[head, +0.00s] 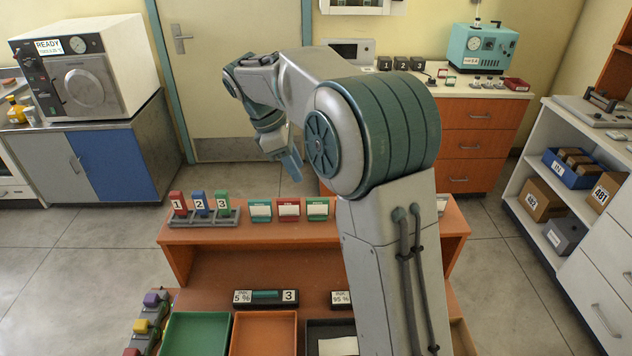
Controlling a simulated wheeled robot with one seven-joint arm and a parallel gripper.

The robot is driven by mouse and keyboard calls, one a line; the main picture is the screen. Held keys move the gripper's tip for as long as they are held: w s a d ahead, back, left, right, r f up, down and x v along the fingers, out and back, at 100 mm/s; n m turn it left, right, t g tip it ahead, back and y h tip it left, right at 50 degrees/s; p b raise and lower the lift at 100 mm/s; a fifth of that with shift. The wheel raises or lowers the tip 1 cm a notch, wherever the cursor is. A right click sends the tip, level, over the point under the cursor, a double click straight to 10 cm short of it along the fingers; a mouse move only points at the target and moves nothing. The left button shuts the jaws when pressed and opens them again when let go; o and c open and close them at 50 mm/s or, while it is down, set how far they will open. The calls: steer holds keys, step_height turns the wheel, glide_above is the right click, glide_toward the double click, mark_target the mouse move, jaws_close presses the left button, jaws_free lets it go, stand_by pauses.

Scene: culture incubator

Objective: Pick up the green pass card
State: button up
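The green pass card (318,208) stands upright on the raised orange shelf of the desk, with a pale label on its face. It is the right one of three visible cards, beside a red card (289,209) and a teal card (260,210). My gripper (292,168) hangs above and behind the shelf, up and to the left of the green card and apart from it. Its fingers overlap in this view, so I cannot tell whether they are open or shut. My arm hides part of the shelf right of the green card.
A rack (204,218) with numbered red, blue and green blocks stands left of the cards. Green (196,335) and orange (265,335) trays lie on the lower desk. An incubator (85,85) is at the left, a drawer cabinet (470,145) at the back. The floor around is clear.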

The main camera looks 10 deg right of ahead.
mark_target(318, 199)
steer(key=x, duration=0.7)
steer(key=shift+w+d+f, duration=0.2)
steer(key=shift+w+d, duration=0.15)
steer(key=shift+d, duration=0.1)
steer(key=x, duration=0.2)
steer(key=p+x, duration=0.1)
steer(key=x, duration=0.1)
steer(key=shift+s+d+f, duration=0.15)
steer(key=shift+s+f, duration=0.05)
steer(key=shift+s, duration=0.25)
steer(key=shift+d+f, duration=0.15)
steer(key=shift+f, duration=0.4)
jaws_close()
